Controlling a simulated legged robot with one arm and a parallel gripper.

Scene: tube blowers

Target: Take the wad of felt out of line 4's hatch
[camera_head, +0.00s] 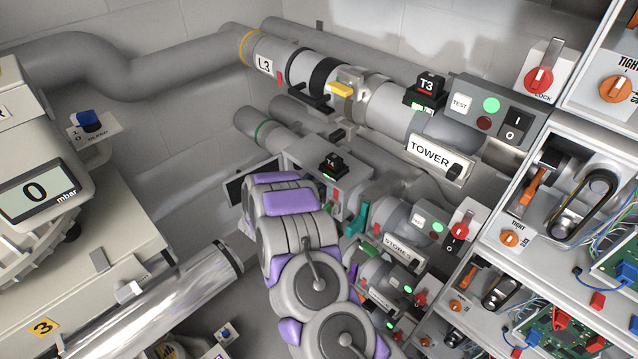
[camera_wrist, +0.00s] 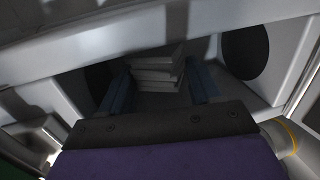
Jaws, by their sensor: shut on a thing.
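In the wrist view, the wad of felt (camera_wrist: 158,72) is a pale grey, layered, folded block inside a grey-walled opening, the hatch (camera_wrist: 285,62). My gripper (camera_wrist: 161,88) reaches into the hatch, one dark blue finger on each side of the wad. It is shut on the wad, which is still within the walls. The finger contact is dim. In the head view, my arm covers the hatch, and my gripper and the wad are hidden behind it. A dark-framed panel (camera_head: 236,192) shows just left of my arm.
A small black sign (camera_head: 331,166) and a teal lever (camera_head: 357,217) sit close right of my arm. The STORES box (camera_head: 400,249) lies further right. A metal cylinder (camera_head: 165,295) lies left.

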